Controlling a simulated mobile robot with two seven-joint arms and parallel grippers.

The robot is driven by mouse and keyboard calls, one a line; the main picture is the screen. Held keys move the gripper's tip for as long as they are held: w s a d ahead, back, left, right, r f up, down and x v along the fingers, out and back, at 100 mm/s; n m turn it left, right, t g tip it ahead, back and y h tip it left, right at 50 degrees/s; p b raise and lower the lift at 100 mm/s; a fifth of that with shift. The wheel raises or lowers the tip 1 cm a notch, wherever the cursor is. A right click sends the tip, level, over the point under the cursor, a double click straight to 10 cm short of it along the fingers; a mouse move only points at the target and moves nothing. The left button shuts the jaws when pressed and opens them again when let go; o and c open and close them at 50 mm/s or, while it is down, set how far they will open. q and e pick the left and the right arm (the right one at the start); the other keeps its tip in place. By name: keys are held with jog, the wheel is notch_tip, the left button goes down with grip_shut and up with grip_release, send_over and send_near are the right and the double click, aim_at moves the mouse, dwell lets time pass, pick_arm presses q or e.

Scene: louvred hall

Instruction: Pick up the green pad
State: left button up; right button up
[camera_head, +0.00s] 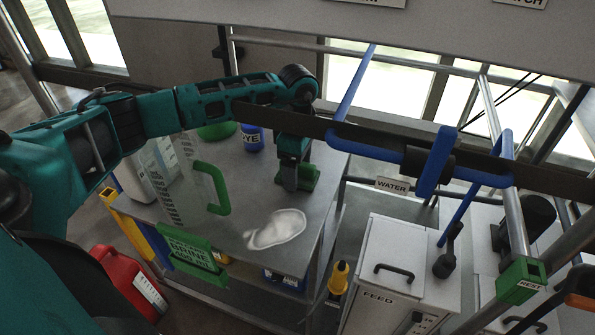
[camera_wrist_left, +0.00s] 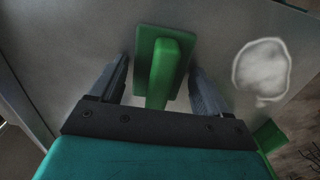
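The green pad (camera_head: 311,175) lies on the grey table near its right edge, partly hidden behind my left gripper in the head view. In the left wrist view the green pad (camera_wrist_left: 146,44) is a flat plate with a raised bar-like handle. My left gripper (camera_head: 291,183) points down over it. The left wrist view shows the gripper (camera_wrist_left: 158,67) open, one finger on each side of the handle, with a gap on both sides. My right gripper is not in view.
The table (camera_head: 235,170) also holds a clear jug with a green handle (camera_head: 218,190), a blue DYE container (camera_head: 252,138) and a white puddle (camera_head: 276,229). A green BRINE sign (camera_head: 190,250) hangs at its front. Blue rails (camera_head: 375,145) and a FEED cabinet (camera_head: 385,275) stand right.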

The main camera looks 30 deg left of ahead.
pick_arm(q)
jog(key=c, duration=0.8)
jog(key=shift+r, duration=0.2)
jog(key=shift+r, duration=0.6)
jog(key=shift+s+r, duration=0.15)
jog(key=shift+r, duration=0.35)
jog(key=shift+s+r, duration=0.15)
jog(key=shift+r, duration=0.35)
jog(key=s+d, duration=0.1)
jog(key=s, duration=0.4)
jog(key=s+d, duration=0.1)
jog(key=s, duration=0.5)
jog(key=s+d+b, duration=0.1)
jog(key=s+d, duration=0.1)
jog(key=s, duration=0.4)
jog(key=shift+d, duration=0.1)
jog(key=o, duration=0.4)
jog(key=shift+w, duration=0.1)
jog(key=shift+c, duration=1.3)
jog(key=shift+w, duration=0.1)
